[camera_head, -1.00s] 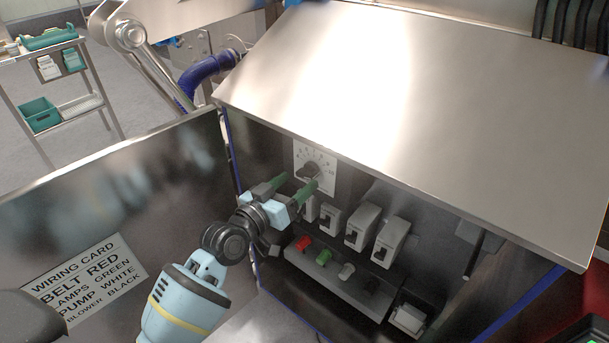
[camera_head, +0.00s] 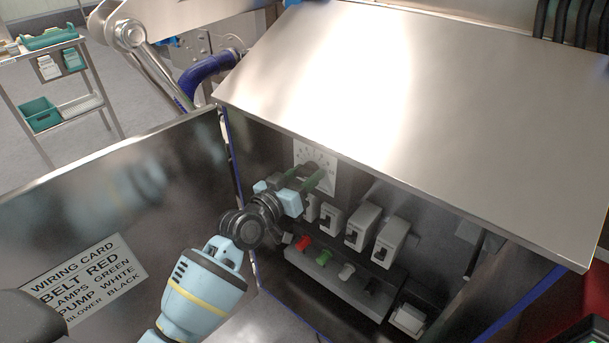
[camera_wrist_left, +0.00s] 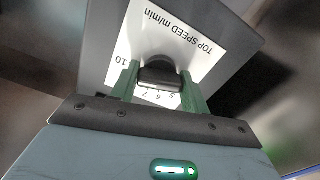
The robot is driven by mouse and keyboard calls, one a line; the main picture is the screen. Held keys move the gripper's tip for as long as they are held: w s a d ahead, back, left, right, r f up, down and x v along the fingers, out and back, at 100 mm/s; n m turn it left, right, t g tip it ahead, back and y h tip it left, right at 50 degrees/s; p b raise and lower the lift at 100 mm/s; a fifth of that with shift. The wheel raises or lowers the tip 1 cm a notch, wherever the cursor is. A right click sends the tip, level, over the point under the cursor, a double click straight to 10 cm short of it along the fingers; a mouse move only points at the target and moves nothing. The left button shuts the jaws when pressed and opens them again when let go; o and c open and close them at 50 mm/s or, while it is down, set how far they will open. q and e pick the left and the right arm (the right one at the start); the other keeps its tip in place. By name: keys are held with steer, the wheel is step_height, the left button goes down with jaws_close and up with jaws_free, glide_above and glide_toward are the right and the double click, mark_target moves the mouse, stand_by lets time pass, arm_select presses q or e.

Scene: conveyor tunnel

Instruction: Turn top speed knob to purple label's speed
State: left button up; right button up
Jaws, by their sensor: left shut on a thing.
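The black top speed knob (camera_wrist_left: 158,74) sits on a white dial plate (camera_wrist_left: 190,45) marked "TOP SPEED m/min", with numbers such as 5, 6, 7 and 10 visible in the left wrist view. The plate (camera_head: 327,162) also shows on the cabinet's back panel in the head view. My left gripper (camera_head: 309,176) is at the dial, its green fingers on both sides of the knob and shut on it; it also shows in the left wrist view (camera_wrist_left: 160,82). The fingers hide part of the scale and the knob's pointer. No purple label is visible. My right gripper is out of view.
Several grey switch boxes (camera_head: 362,226) stand just below and right of the dial. The open door (camera_head: 120,200) with a wiring card (camera_head: 84,282) is at left. A metal lid (camera_head: 420,90) overhangs the dial.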

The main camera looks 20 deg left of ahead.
arm_select(q)
steer(key=shift+n, duration=0.3)
steer(key=shift+n+p, duration=0.4)
steer(key=shift+n, duration=0.2)
steer(key=shift+n+p, duration=0.3)
steer(key=shift+n, duration=0.4)
steer(key=n, duration=0.2)
steer(key=shift+n+p, duration=0.3)
steer(key=shift+p, duration=0.1)
steer(key=shift+n+p, duration=0.4)
steer(key=shift+n, duration=1.5)
steer(key=shift+f, duration=0.1)
steer(key=o, duration=1)
